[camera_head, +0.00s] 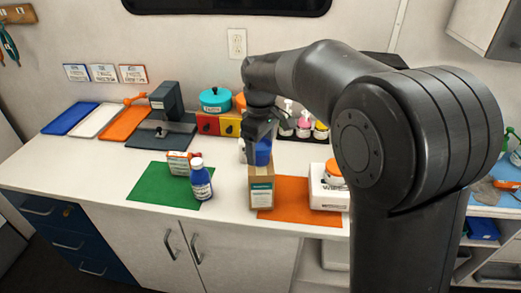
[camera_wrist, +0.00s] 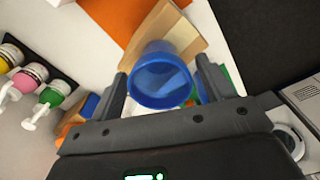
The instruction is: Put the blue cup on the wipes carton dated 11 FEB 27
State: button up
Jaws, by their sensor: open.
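The blue cup (camera_head: 263,152) is at the top of a tan carton (camera_head: 261,190) with a pale label, near the front of the counter. In the wrist view the cup (camera_wrist: 160,78) shows its open mouth, with the carton (camera_wrist: 172,30) beyond it. My gripper (camera_head: 260,134) is around the cup, one finger on each side. In the wrist view my gripper (camera_wrist: 162,72) is open, with small gaps between the fingers and the cup. The cup appears to rest on the carton, but its base is hidden. No date is readable on the carton.
A green mat (camera_head: 150,190) at left holds a blue bottle (camera_head: 200,182) and a small box (camera_head: 178,163). An orange mat (camera_head: 295,211) lies right of the carton. A white box (camera_head: 325,192) stands farther right. Pump bottles (camera_head: 303,124) stand behind.

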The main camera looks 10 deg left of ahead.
notch_tip(320, 180, up, 11)
dwell(0.3)
jog(key=s+d+m+t, duration=0.1)
jog(key=s+d+m, duration=0.2)
jog(key=s+d, duration=0.3)
jog(key=s+d+m+t, duration=0.2)
jog(key=s+d+m, duration=0.25)
jog(key=d, duration=0.45)
jog(key=s+d+f+m+t, duration=0.1)
jog(key=s+d+f+m, duration=0.2)
jog(key=s, duration=0.3)
jog(key=s+d+f+m+t, duration=0.1)
jog(key=s+d+f+m, duration=0.2)
jog(key=s+d, duration=0.3)
jog(key=shift+s+f+t, duration=0.3)
jog(key=shift+s+f, duration=0.35)
jog(key=shift+s, duration=0.1)
